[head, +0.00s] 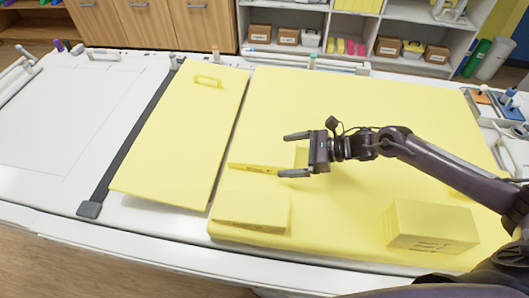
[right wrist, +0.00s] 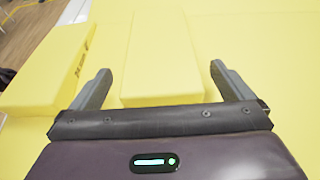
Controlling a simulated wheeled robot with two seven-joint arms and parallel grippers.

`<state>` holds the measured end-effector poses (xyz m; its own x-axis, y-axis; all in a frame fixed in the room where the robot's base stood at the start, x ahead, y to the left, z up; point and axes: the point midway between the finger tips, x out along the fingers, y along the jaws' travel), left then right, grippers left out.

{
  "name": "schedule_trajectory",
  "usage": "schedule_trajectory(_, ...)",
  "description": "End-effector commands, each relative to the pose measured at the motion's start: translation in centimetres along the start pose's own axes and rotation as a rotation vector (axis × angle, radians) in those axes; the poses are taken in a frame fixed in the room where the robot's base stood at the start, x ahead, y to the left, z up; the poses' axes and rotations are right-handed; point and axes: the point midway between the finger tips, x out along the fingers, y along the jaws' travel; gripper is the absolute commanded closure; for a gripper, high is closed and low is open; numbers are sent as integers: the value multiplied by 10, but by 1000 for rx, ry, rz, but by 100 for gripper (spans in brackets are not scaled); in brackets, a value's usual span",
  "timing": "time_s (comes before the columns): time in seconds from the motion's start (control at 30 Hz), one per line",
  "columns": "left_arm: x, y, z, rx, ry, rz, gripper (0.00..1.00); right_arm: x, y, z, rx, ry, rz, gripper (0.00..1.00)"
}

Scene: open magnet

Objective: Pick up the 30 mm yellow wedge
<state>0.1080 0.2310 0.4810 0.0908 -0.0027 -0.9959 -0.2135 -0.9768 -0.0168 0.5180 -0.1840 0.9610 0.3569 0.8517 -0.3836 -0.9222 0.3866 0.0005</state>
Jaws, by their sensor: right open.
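A yellow wedge (head: 250,168) lies on the yellow surface, left of centre in the head view, with a printed side facing me. My right gripper (head: 287,156) points left over its right part and hides some of it. The gripper is open. In the right wrist view, the wedge (right wrist: 168,65) lies between the two open fingers (right wrist: 160,84), with no clear contact. A second yellow wedge (head: 250,210) lies nearer to me; in the right wrist view it (right wrist: 45,75) is left of the fingers. The printed sizes are too small to read. My left gripper is out of view.
A large yellow block (head: 432,228) stands at the right front. A yellow board (head: 180,135) with a handle slot lies at the left, beside a dark strip (head: 130,145) and white table (head: 60,115). Small tools (head: 505,105) sit at the right edge.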

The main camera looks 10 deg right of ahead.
Motion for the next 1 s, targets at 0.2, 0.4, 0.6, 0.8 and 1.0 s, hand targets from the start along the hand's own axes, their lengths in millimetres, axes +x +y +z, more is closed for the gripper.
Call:
schedule_trajectory(0.2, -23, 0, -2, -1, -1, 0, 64, 29, -1, 5, 2, -4, 1, 0)
schedule_trajectory(0.4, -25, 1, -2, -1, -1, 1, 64, 40, -1, 2, 0, 0, 0, 0)
schedule_trajectory(0.6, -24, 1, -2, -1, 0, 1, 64, 41, -1, 1, 0, 0, 0, 3)
schedule_trajectory(0.8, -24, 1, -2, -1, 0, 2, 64, 40, -1, 1, 0, -1, 0, 29)
schedule_trajectory(1.0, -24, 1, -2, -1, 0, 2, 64, 40, -1, 1, 0, -1, 0, 45)
